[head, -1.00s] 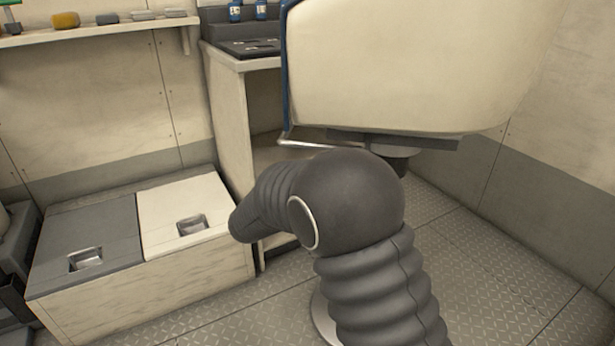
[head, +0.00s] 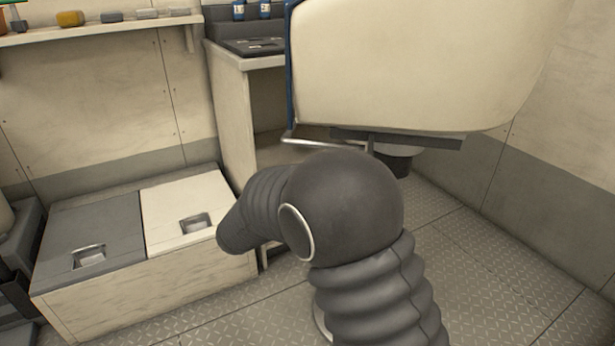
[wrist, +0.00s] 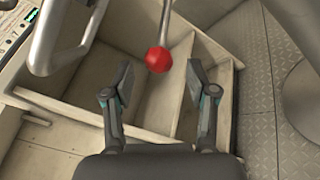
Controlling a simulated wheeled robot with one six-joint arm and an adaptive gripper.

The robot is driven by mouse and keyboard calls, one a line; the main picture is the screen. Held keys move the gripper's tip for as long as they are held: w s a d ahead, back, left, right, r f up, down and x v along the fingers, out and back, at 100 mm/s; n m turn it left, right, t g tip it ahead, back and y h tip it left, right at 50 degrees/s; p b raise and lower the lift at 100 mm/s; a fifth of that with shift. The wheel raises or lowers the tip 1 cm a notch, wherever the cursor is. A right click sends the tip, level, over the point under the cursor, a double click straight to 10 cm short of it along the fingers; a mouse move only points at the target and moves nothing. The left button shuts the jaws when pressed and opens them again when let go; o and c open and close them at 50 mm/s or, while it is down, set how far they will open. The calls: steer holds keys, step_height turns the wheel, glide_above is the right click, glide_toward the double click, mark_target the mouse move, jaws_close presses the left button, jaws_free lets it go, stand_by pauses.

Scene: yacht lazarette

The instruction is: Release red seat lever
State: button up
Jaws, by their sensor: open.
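The red seat lever (wrist: 158,60) shows in the wrist view as a red ball knob at the end of a thin metal rod coming down from the top. My gripper (wrist: 159,80) is open in the wrist view, with one finger on each side below the knob. The knob lies beyond the fingertips, near the middle of the gap, and no contact shows. In the head view the cream seat (head: 420,65) hangs at upper right with a metal bar under its front edge. The red knob and my gripper are hidden there behind my arm.
A wooden locker with a grey lid (head: 90,240) and a cream lid (head: 185,205) stands at left. A counter cabinet (head: 228,110) with open shelving is behind my arm. A wall shelf (head: 120,25) holds small items. Treaded floor (head: 490,270) is clear at right.

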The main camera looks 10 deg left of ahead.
steer(key=v, duration=0.7)
steer(key=shift+s+a, duration=0.2)
steer(key=shift+s, duration=0.15)
